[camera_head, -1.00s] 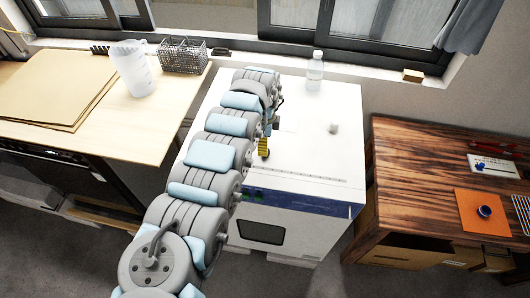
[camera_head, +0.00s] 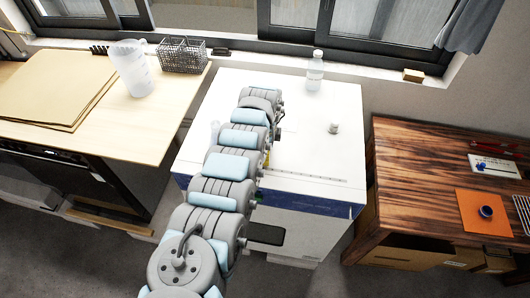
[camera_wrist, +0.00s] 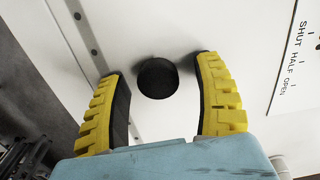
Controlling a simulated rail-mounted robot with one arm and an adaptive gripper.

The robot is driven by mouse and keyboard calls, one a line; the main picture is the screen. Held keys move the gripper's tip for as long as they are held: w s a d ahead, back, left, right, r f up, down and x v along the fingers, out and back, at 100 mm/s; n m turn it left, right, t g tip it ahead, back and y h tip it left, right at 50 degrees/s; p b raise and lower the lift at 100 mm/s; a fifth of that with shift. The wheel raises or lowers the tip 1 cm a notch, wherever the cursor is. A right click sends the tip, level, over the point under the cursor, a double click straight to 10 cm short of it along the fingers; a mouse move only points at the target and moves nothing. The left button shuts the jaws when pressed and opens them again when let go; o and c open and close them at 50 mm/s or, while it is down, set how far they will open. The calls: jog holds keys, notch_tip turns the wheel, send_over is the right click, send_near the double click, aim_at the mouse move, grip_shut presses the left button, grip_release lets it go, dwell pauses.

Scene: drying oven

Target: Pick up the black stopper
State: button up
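The black stopper (camera_wrist: 157,78) is a round dark disc on the white top of the oven in the wrist view. My gripper (camera_wrist: 160,67) is open, with one yellow, black-padded finger on each side of the stopper. I cannot tell the height of the fingertips above the surface. In the head view my arm hides the stopper, and only a sliver of yellow finger shows.
The white oven (camera_head: 310,160) has a clear bottle (camera_head: 315,70) at its back edge and a small grey-white piece (camera_head: 333,128) to the right. A clear vessel (camera_head: 214,130) stands left of my arm. A wooden table (camera_head: 420,200) is at the right.

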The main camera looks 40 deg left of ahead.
jog(key=c, duration=0.8)
jog(key=shift+r, duration=0.1)
